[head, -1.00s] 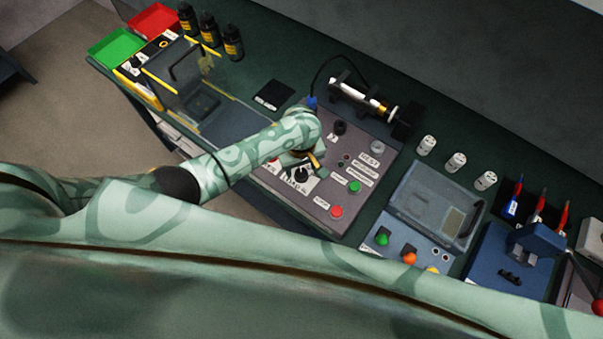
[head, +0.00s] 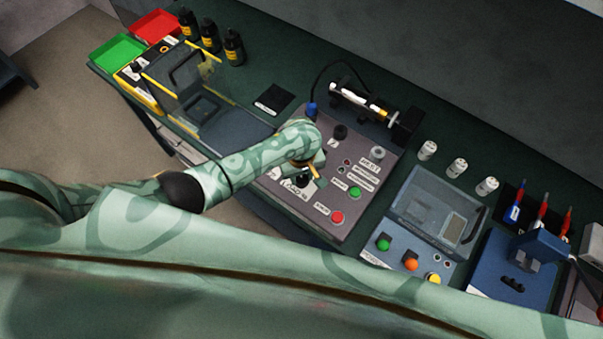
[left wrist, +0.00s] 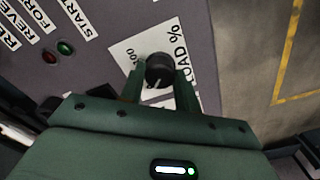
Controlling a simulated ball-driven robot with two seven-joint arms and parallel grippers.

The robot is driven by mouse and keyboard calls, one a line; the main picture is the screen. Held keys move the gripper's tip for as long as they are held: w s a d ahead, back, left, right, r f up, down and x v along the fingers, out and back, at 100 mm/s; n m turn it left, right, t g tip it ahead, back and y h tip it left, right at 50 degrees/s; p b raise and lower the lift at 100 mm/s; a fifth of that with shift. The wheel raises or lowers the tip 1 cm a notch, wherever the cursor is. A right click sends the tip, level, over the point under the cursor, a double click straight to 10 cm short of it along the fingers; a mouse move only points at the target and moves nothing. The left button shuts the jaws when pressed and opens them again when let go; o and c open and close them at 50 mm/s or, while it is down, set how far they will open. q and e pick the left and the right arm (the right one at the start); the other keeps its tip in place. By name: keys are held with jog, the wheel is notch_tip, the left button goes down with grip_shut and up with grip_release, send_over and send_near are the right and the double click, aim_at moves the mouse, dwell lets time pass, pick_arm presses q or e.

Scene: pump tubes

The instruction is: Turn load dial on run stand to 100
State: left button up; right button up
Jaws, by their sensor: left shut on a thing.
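The run stand (head: 352,215) is a grey-mauve panel on the bench, in the middle of the head view. Its black load dial (left wrist: 159,68) sits on a white plate marked "LOAD %" (left wrist: 180,48), with a partly covered "100" at the plate's upper left in the left wrist view. My left gripper (left wrist: 159,78) has a finger on each side of the dial and is shut on it. A white line shows on the dial's lower part in that view. In the head view, my left gripper (head: 313,174) largely hides the dial. My right gripper is not in view.
Close to the dial are a green button (head: 355,192) and a red button (head: 338,217). A black knob (head: 340,131) and a pump tube assembly (head: 360,100) lie farther back. A clear-lidded box (head: 430,215) stands to the right.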

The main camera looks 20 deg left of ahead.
pick_arm(q)
jog(key=shift+s+d+r+m+p, duration=0.1)
jog(key=shift+r+m+p, duration=0.2)
jog(key=shift+m+p, duration=1.4)
jog(key=shift+f+m+p, duration=0.2)
jog(key=shift+m+p, duration=0.1)
jog(key=shift+p, duration=0.8)
jog(key=m, duration=0.6)
jog(key=shift+f+p, duration=0.1)
jog(key=shift+p, duration=0.2)
jog(key=m, duration=0.4)
jog(key=shift+m, duration=1.8)
jog(key=o, duration=1)
